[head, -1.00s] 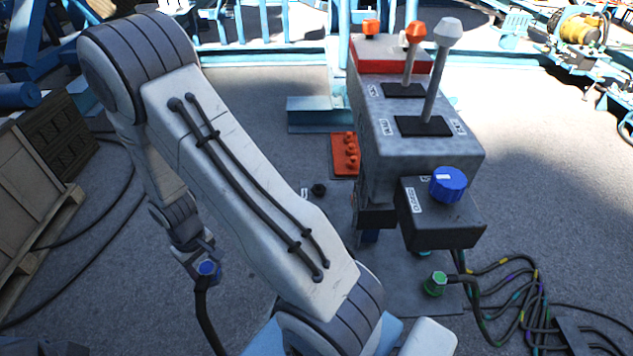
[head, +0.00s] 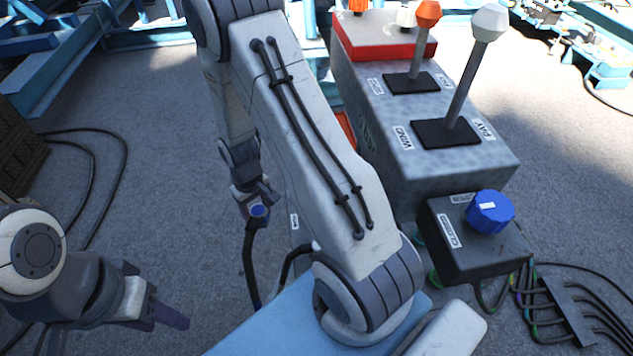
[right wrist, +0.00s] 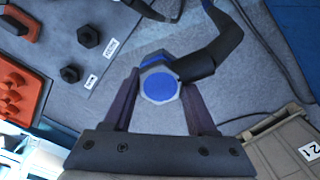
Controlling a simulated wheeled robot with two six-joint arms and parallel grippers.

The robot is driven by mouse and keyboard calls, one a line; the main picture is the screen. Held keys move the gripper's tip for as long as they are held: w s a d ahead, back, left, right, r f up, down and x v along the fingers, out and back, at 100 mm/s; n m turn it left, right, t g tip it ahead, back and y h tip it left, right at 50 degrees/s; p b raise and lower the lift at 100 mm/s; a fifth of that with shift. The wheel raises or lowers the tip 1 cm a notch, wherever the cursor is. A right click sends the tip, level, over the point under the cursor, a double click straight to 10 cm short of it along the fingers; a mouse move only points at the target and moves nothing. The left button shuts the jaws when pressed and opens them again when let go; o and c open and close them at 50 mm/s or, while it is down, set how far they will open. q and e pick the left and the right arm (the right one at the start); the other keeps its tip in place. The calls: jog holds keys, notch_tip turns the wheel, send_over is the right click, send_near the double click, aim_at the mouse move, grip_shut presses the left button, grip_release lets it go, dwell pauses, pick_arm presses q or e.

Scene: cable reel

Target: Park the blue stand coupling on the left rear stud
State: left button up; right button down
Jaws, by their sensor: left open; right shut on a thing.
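The blue stand coupling (head: 258,211) has a blue end, a grey collar and a black hose. My right gripper (head: 254,197) is shut on it, above the floor and left of the console. In the right wrist view the coupling (right wrist: 160,82) sits between the finger tips with its blue face toward the camera. Two dark studs, one larger (right wrist: 87,37) and one smaller (right wrist: 70,74), stand on a grey plate (right wrist: 130,20) apart from it, each beside a white label. I cannot read the labels. My left gripper (head: 172,317) is open and empty at the lower left.
The grey control console (head: 430,150) with levers and a blue knob (head: 490,212) stands right of the coupling. My right arm hides most of the stud plate in the head view. An orange block with pegs (right wrist: 12,88) lies beside the plate. Cables lie at lower right.

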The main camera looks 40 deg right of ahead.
jog(key=w+d+f+n+p, duration=0.1)
jog(key=d+f+n+p, duration=0.2)
jog(key=d, duration=0.6)
jog(key=w+d+f+n+p, duration=0.1)
jog(key=d+f+n, duration=0.1)
jog(key=d+f, duration=0.5)
jog(key=f+b, duration=0.1)
jog(key=d+f+b, duration=0.1)
jog(key=f+b, duration=0.1)
jog(key=d+f+b, duration=0.1)
jog(key=b, duration=0.1)
jog(key=shift+s+f, duration=0.25)
jog(key=shift+f+b, duration=0.5)
jog(key=shift+f, duration=0.25)
jog(key=shift+f+b, duration=0.45)
jog(key=shift+b, duration=0.05)
jog(key=shift+c, duration=0.6)
grip_release()
jog(key=shift+s, duration=0.1)
notch_tip(320, 180, up, 11)
jog(key=shift+f+b, duration=0.2)
jog(key=shift+b, duration=0.25)
